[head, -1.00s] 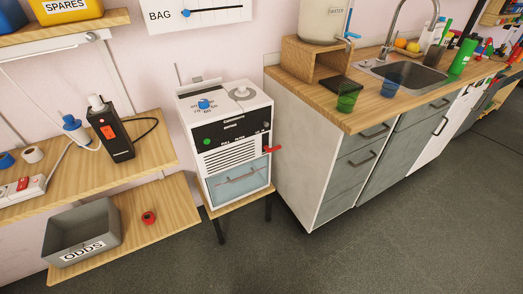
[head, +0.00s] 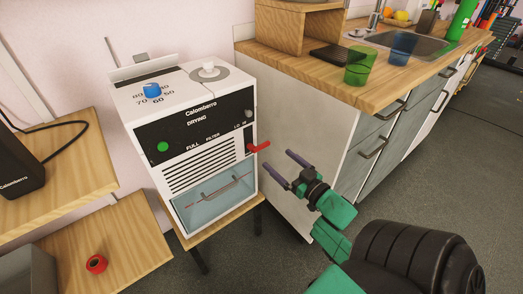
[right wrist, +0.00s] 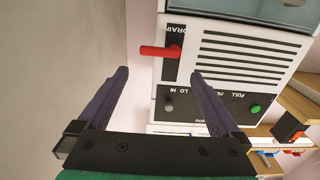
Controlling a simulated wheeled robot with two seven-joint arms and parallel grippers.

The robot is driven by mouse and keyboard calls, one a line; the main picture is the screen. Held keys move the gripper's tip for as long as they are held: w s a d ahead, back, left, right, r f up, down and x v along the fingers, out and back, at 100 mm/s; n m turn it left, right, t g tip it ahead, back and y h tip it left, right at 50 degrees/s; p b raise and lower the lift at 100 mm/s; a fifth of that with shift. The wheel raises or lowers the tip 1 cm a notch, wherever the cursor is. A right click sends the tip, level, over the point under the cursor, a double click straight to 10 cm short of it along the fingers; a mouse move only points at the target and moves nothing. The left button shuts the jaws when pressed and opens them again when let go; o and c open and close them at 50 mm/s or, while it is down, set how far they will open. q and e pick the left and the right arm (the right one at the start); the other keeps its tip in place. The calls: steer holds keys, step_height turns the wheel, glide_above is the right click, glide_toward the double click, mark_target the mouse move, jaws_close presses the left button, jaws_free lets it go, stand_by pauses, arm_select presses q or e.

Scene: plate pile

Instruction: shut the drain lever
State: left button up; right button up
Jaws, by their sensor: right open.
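The red drain lever (head: 259,147) sticks out to the right from the right edge of the white dryer's (head: 190,135) front panel. In the right wrist view the lever (right wrist: 160,52) lies crosswise in a dark slot beside the word DRAIN, and the picture is upside down. My right gripper (head: 283,170) is open and empty, to the right of the lever and a little below it in the head view. In the right wrist view the lever shows beyond and between the two fingers (right wrist: 160,75), apart from them. My left gripper is not in view.
The dryer stands on a small wooden stand (head: 215,228). A cabinet with a wooden counter (head: 375,88) is close on the right, holding green and blue cups. Shelves (head: 130,255) are on the left, with a red roll (head: 96,264).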

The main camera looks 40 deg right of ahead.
mark_target(263, 146)
steer(key=w+b, duration=0.1)
steer(key=w, duration=0.6)
steer(key=shift+w+d, duration=0.1)
steer(key=shift+w, duration=0.2)
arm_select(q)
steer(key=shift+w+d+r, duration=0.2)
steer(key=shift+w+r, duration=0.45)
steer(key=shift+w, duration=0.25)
arm_select(e)
steer(key=c, duration=1)
